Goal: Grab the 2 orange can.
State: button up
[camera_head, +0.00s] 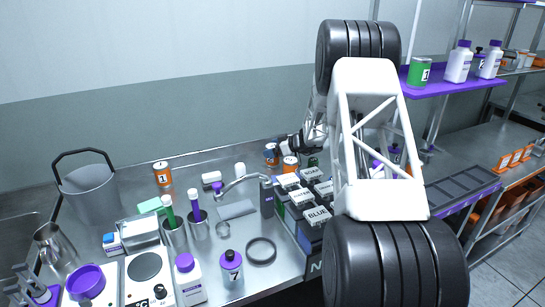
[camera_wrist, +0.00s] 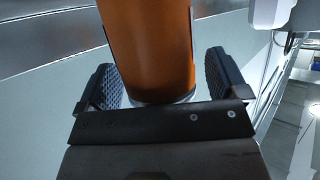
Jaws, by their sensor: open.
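In the wrist view an orange can (camera_wrist: 150,45) stands between the two fingers of my open gripper (camera_wrist: 165,82). A gap shows beside the can at each finger, and the can's number is out of sight. In the head view my gripper (camera_head: 283,145) is at the back of the counter beside a partly covered orange can (camera_head: 271,158). Another orange can (camera_head: 290,164) with a pale label stands just in front and to the right; its number is too small to read. An orange can marked 1 (camera_head: 162,177) stands farther left.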

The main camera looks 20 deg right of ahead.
jog(key=c, duration=1.3)
jog(key=shift+r, duration=0.1)
jog(key=shift+r, duration=4.95)
